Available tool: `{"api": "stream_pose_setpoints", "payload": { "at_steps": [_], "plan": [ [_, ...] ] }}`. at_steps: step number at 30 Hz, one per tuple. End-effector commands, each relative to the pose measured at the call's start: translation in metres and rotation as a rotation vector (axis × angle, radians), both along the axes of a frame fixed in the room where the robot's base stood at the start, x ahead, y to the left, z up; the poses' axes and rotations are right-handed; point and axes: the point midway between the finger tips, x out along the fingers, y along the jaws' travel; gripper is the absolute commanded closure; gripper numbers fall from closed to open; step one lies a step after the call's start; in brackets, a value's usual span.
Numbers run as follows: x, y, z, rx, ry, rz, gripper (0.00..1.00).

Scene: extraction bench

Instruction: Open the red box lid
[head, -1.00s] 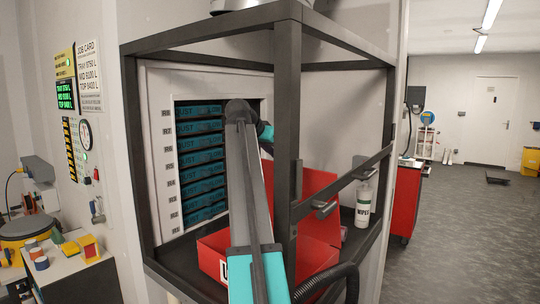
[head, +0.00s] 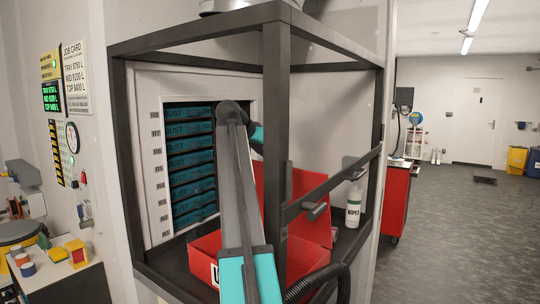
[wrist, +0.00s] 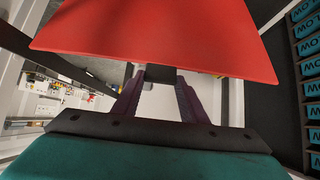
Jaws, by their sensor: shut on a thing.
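The red box (head: 204,262) sits on the dark shelf inside the black frame, partly hidden by my arm. Its red lid (head: 312,197) stands raised at the back of the box, and a black post crosses in front of it. In the wrist view the lid (wrist: 160,35) fills the top middle. My gripper (wrist: 160,84) has its two purple fingers at the lid's near edge, shut on a dark tab (wrist: 163,77) there. In the head view my gripper is hidden behind my arm and the post.
The black post (head: 276,150) and crossbar (head: 335,187) stand close to my arm. A rack of teal trays (head: 190,157) is left of the lid. A white wipes bottle (head: 353,206) stands on the right. A black hose (head: 318,280) runs below.

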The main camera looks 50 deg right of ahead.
Motion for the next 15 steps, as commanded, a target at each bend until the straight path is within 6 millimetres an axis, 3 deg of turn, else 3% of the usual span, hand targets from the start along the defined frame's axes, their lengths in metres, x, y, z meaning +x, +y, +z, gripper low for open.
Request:
{"api": "stream_pose_setpoints", "payload": {
  "at_steps": [8,9,12,15],
  "plan": [
    [0.0002,-0.0003,0.0024,-0.005,0.0,0.001,1.0],
    [0.0002,-0.0003,0.0024,-0.005,0.0,0.001,0.6],
    [0.0004,-0.0001,0.002,-0.004,-0.001,0.002,0.43],
    [0.0006,0.0003,0.0014,-0.003,0.0,0.001,0.42]
  ]
}}
